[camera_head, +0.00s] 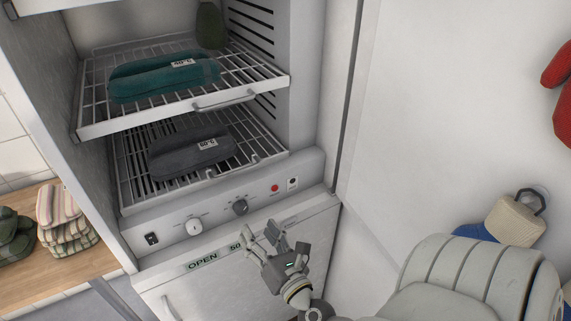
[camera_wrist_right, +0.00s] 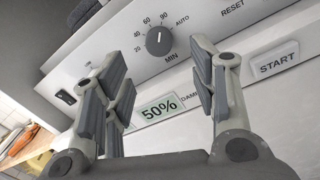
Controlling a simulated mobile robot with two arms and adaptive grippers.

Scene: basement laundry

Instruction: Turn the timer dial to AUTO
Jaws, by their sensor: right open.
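The timer dial (camera_head: 240,207) is a dark round knob on the cabinet's control panel. In the right wrist view the dial (camera_wrist_right: 158,43) sits ahead of the fingers, its light mark pointing up, close to the 90 label. AUTO (camera_wrist_right: 182,19) is printed to its upper right. My right gripper (camera_head: 283,238) is open and empty, below and right of the dial in the head view. Its fingers (camera_wrist_right: 160,88) are spread on either side of the dial in the wrist view, apart from it. My left gripper is not in view.
A white knob (camera_head: 194,227), a dark switch (camera_head: 152,239) and a red button (camera_head: 275,187) share the panel. Wire racks (camera_head: 90,131) with folded cloths stand above. A white wall (camera_head: 430,110) is at right.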

